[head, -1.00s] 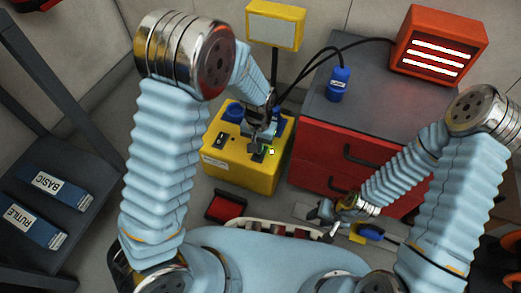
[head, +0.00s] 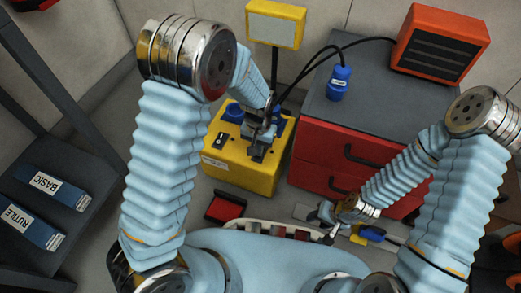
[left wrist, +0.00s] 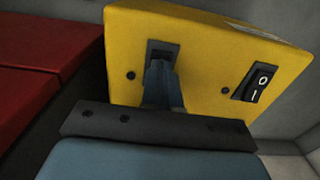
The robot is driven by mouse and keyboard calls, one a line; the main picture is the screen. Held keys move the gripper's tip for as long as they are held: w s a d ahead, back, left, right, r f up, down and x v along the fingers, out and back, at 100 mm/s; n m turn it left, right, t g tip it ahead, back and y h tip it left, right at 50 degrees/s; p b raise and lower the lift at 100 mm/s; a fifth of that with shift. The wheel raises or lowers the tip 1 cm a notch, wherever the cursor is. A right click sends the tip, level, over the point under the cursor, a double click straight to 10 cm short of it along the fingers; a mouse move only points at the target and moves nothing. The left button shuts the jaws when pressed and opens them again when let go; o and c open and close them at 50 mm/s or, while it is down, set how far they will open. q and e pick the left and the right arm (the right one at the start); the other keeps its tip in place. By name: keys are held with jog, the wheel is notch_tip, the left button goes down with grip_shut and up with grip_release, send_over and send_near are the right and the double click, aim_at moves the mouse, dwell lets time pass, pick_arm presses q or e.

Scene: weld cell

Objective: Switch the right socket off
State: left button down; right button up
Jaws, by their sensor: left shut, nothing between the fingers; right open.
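The yellow socket box (head: 225,170) stands on the floor left of the red cabinet. Its left blue socket (head: 235,112) shows, and the right blue socket (head: 279,124) is partly behind my gripper. My left gripper (head: 257,153) is shut and empty, with its tips at the right switch. In the left wrist view the fingertips cover most of the right switch (left wrist: 162,48); its position is hidden. The left switch (left wrist: 257,82), marked 0 and I, is clear of the gripper. My right gripper (head: 325,213) is open, low in front of the cabinet.
An orange-red heater (head: 443,38) with dark bars stands on the grey-topped red cabinet (head: 325,155). A blue connector (head: 340,83) and black cables lie near it. A yellow-framed panel (head: 276,24) stands behind the box. A dark shelf at left holds BASIC (head: 55,187) and RUTILE boxes.

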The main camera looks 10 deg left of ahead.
pick_arm(q)
jog(key=shift+r, duration=0.1)
notch_tip(320, 180, up, 7)
jog(key=p, duration=0.6)
dwell(0.4)
jog(key=shift+s+a, duration=0.1)
jog(key=shift+a, duration=0.05)
jog(key=s+a+f+n+h+p, duration=0.1)
jog(key=s+n+h+p, duration=0.1)
jog(key=s+p, duration=0.3)
jog(key=s+f+n+h+p, duration=0.2)
jog(key=s+p, duration=0.4)
jog(key=s, duration=0.4)
jog(key=shift+s+a+t, duration=0.3)
jog(key=shift+a+t, duration=0.1)
